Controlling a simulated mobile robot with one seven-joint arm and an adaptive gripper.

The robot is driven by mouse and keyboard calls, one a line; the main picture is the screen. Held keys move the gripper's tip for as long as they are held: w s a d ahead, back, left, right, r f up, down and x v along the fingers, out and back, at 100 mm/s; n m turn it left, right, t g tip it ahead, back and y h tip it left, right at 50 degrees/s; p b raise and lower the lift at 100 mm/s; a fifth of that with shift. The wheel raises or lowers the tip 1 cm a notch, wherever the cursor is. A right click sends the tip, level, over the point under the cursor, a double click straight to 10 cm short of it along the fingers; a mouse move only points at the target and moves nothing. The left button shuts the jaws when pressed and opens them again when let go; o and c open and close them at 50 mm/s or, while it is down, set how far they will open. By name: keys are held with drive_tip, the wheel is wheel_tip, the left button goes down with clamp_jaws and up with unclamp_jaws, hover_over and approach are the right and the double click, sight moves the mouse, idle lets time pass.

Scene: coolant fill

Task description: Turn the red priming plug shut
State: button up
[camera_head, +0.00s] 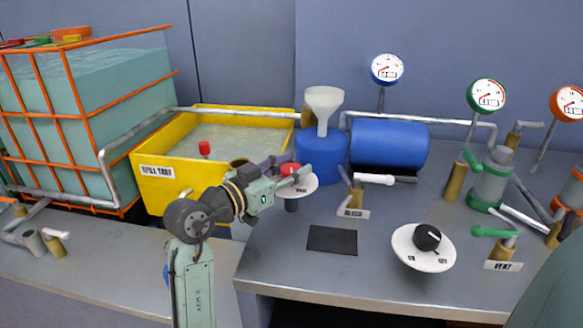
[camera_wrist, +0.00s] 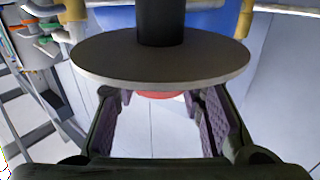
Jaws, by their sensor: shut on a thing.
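The red priming plug (camera_head: 290,169) sits on top of a white round plate (camera_head: 306,186) on a dark stem, at the bench's back left part. My gripper (camera_head: 284,172) reaches it from the left and is shut on it. In the wrist view, the plate (camera_wrist: 100,62) and its dark stem (camera_wrist: 160,22) appear inverted. The fingers of my gripper (camera_wrist: 160,98) stand on both sides of the red plug (camera_wrist: 158,95), which shows only as a thin strip below the plate rim. The plate hides most of the plug and the contact points.
A yellow tray (camera_head: 165,192) stands close behind my arm. A blue container with a white funnel (camera_head: 323,100) and a blue cylinder (camera_head: 390,145) stand behind the plate. A black knob dial (camera_head: 428,238) and valves are to the right. A dark mat (camera_head: 332,240) lies in front.

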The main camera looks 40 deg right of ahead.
sight(291, 168)
drive_tip(key=n+t+y+p, duration=0.1)
drive_tip(key=n+t, duration=0.1)
drive_tip(key=t, duration=0.1)
drive_tip(key=n+t+y+p, duration=0.1)
drive_tip(key=n+t, duration=0.2)
drive_tip(key=t, duration=0.1)
drive_tip(key=shift+s+d+r, duration=0.1)
drive_tip(key=shift+s+r, duration=0.05)
drive_tip(key=shift+s, duration=0.05)
drive_tip(key=n+t+y+p, duration=0.2)
drive_tip(key=t+y, duration=0.1)
drive_tip(key=t, duration=0.1)
drive_tip(key=shift+n, duration=0.4)
drive_tip(key=shift+w+n+t+y+p, duration=0.15)
drive_tip(key=shift+n+t+y+p, duration=0.45)
drive_tip(key=shift+n+t+y, duration=0.15)
drive_tip(key=shift+f+y, duration=0.2)
drive_tip(key=shift+y, duration=0.15)
drive_tip(key=o, duration=1.2)
drive_tip(key=shift+r, duration=0.1)
wheel_tip(291, 168, up, 10)
drive_tip(key=shift+f, duration=0.1)
